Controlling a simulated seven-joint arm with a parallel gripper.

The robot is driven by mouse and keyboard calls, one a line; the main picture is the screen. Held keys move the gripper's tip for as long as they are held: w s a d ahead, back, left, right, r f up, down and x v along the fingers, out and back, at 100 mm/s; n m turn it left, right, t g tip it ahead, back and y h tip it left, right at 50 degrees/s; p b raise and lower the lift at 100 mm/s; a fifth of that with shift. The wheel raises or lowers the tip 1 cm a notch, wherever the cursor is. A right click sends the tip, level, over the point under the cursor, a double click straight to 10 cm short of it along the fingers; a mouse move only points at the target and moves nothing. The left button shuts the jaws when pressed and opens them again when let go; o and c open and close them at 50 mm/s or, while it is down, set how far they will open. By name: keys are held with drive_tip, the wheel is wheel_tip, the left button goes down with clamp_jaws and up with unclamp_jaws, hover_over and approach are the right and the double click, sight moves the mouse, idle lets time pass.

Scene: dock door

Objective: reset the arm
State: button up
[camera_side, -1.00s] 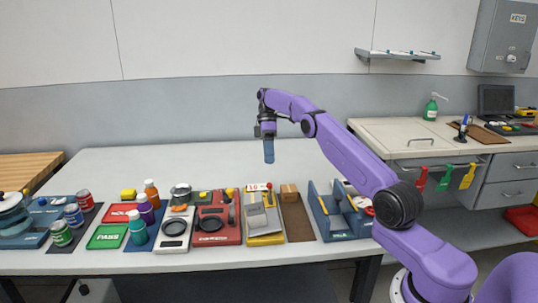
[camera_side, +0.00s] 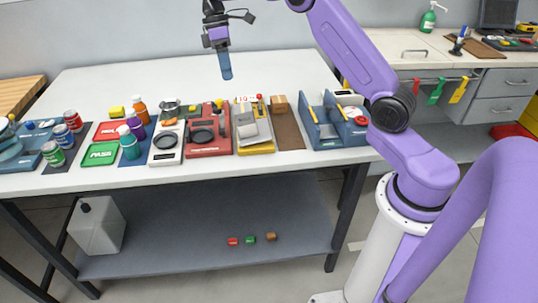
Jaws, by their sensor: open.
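My gripper (camera_side: 226,72) hangs from my purple arm above the back part of the white table (camera_side: 105,83), pointing down and tilted slightly. Its blue fingers show as a narrow shape, apart from everything on the table. I see nothing held in it. The gap between the fingers is too small to make out from this side.
Along the table's front stand cans, bottles, a red tray (camera_side: 109,130), a green tray (camera_side: 100,153), a white scale (camera_side: 166,142), a red device (camera_side: 208,137) and a blue holder (camera_side: 333,123). The table's back is clear. A jug (camera_side: 97,228) stands below.

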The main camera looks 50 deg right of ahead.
drive_tip(key=s+a+r+n+t+h, duration=0.1)
drive_tip(key=s+a, duration=0.5)
drive_tip(key=s, duration=0.3)
drive_tip(key=s+a+r+t+h, duration=0.1)
drive_tip(key=s+a+r, duration=0.1)
drive_tip(key=s+a, duration=0.55)
drive_tip(key=s+d+f+n, duration=0.1)
drive_tip(key=s+d+f, duration=0.1)
drive_tip(key=s, duration=0.9)
drive_tip(key=s+d+f+n+t, duration=0.1)
drive_tip(key=s+d+f, duration=0.2)
drive_tip(key=s, duration=0.8)
drive_tip(key=shift+f+t+y, duration=0.2)
drive_tip(key=shift+t+y, duration=0.1)
drive_tip(key=shift+y, duration=0.1)
idle(1.7)
